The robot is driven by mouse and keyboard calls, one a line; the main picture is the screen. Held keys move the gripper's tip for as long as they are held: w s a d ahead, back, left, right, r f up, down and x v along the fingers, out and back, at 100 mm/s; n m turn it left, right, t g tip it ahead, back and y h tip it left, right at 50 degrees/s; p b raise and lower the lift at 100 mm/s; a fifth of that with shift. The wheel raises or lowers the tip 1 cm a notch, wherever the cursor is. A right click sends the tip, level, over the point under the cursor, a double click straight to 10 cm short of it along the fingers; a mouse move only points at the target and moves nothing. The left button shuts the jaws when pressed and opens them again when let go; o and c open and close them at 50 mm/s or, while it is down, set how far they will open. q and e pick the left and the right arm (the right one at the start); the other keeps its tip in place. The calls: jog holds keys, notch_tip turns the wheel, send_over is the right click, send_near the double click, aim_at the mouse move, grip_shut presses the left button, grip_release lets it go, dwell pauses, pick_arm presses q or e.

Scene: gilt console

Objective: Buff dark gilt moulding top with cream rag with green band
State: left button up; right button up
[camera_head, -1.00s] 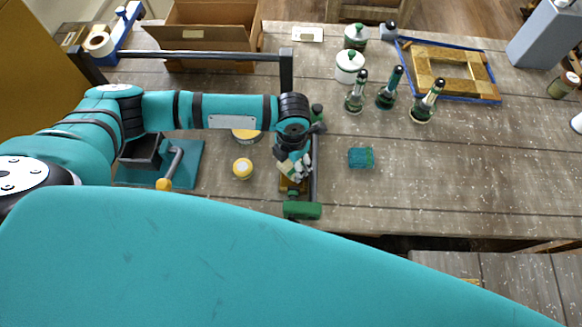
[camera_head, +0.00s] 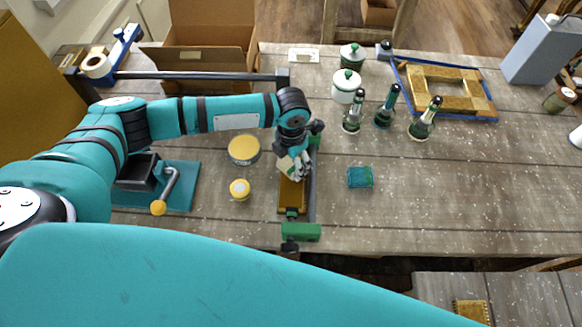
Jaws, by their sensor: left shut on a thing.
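The dark gilt moulding (camera_head: 291,198) lies lengthwise on the bench in a clamp with green jaws (camera_head: 301,232). Its near part is bare; its far part is hidden under my left gripper and arm. My left gripper (camera_head: 292,158) is over the far part of the moulding, shut on the cream rag with a green band (camera_head: 287,166). The rag appears to be against the moulding's top, but contact is hard to tell. My right gripper is not in view.
Wax tins (camera_head: 244,150) and (camera_head: 239,190) stand left of the moulding. A teal pad (camera_head: 360,177) lies to its right. Green-labelled bottles (camera_head: 352,112), a lidded white jar (camera_head: 346,87) and a gilt frame (camera_head: 450,90) are behind. The right front of the bench (camera_head: 470,200) is clear.

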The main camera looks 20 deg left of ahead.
aim_at(290, 196)
pick_arm(q)
jog(key=shift+w+a+b, duration=0.15)
jog(key=shift+w+b, duration=0.05)
jog(key=shift+w, duration=0.45)
jog(key=shift+w+a+b, duration=0.15)
jog(key=shift+w, duration=0.5)
jog(key=shift+s+d, duration=0.1)
jog(key=shift+d, duration=0.3)
jog(key=shift+s+d+p, duration=0.2)
jog(key=shift+s+p, duration=0.3)
jog(key=shift+p, duration=0.15)
jog(key=shift+s+d+p, duration=0.15)
jog(key=shift+s+p, duration=0.25)
jog(key=shift+s, duration=0.2)
jog(key=shift+s+d+p, duration=0.15)
jog(key=shift+s+p, duration=0.25)
jog(key=shift+s, duration=0.2)
jog(key=shift+s+d, duration=0.15)
jog(key=shift+s, duration=0.25)
jog(key=shift+s+d, duration=0.2)
jog(key=shift+s, duration=0.7)
jog(key=shift+s+d+r, duration=0.1)
jog(key=shift+s, duration=0.5)
jog(key=shift+s+d, duration=0.15)
jog(key=shift+s, duration=0.6)
jog(key=shift+s+d, duration=0.1)
jog(key=shift+s, duration=0.85)
